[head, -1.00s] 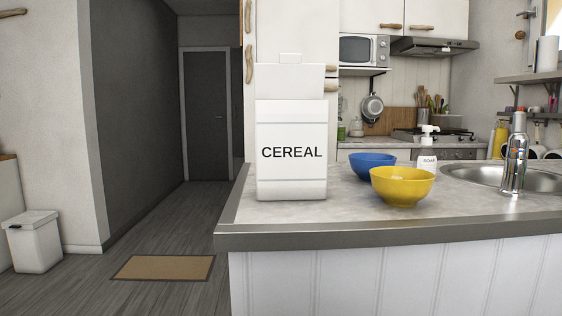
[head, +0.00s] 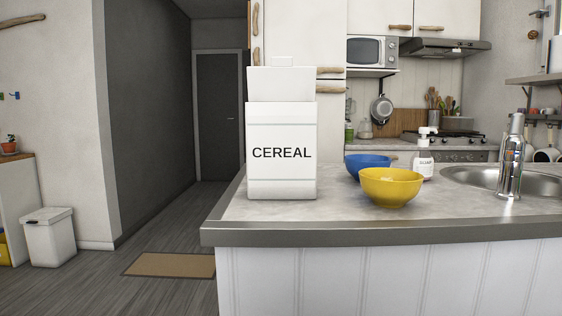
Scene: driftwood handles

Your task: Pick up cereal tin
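The cereal tin (head: 281,172) is a tall white box-shaped container with "CEREAL" in black on its front and a stepped top with a small knob. It stands upright at the left end of the counter (head: 338,212), close to the front edge. Nothing hides its front. Neither of my grippers shows in the head view.
A yellow bowl (head: 391,188) stands right of the tin, with a blue bowl (head: 367,168) behind it. A soap bottle (head: 423,161), a metal bottle (head: 511,160) and a sink (head: 470,177) are further right. Open floor with a mat (head: 172,265) and white bin (head: 49,239) lies left.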

